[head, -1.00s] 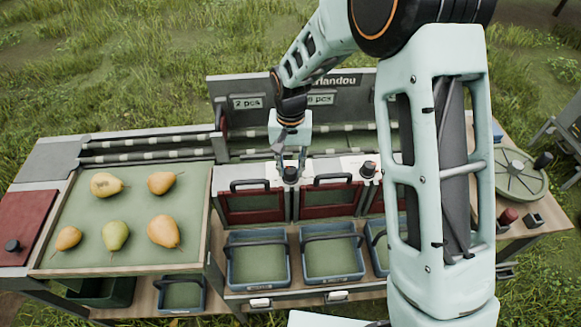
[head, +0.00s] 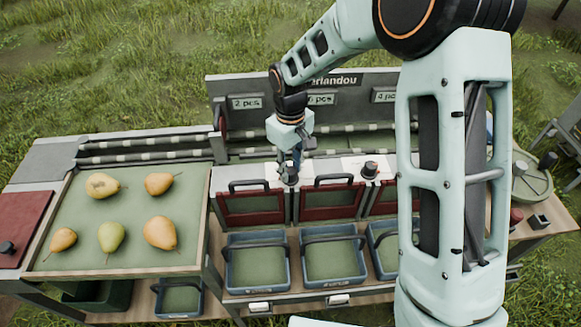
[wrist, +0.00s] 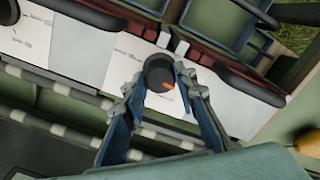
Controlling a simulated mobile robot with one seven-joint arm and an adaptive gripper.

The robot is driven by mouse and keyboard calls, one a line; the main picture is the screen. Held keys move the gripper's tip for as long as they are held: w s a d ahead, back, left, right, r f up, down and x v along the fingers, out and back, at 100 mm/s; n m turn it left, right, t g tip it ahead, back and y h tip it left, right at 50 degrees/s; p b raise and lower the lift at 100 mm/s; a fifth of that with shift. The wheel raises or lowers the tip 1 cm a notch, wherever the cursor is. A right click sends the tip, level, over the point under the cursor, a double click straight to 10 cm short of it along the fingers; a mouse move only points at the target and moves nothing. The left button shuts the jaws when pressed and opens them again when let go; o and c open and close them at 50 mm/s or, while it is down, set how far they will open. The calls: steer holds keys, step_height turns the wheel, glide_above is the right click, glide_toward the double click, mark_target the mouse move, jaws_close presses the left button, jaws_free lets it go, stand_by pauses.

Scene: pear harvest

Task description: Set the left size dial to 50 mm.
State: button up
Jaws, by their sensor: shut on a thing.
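The left size dial (head: 290,175) is a dark round knob on the white panel behind the red gates. In the wrist view the dial (wrist: 157,71) sits between my fingertips and shows an orange pointer mark. The small print on the panel around it is too small to read. My gripper (head: 289,166) points down onto the dial from above. In the wrist view my gripper (wrist: 160,82) is shut on the dial, with one blue finger on each side.
A second dial (head: 370,169) stands to the right on the same panel. Red gates (head: 252,205) with dark handles and blue crates (head: 258,264) are in front. Several pears (head: 160,233) lie on the green tray (head: 195,215) at left. Rollers (head: 150,143) run behind.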

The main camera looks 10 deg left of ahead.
mark_target(291, 170)
steer(key=shift+w+n, duration=0.1)
steer(key=shift+n, duration=0.5)
steer(key=o, duration=1.2)
steer(key=shift+c, duration=0.2)
steer(key=shift+r, duration=0.1)
step_height(291, 170, up, 12)
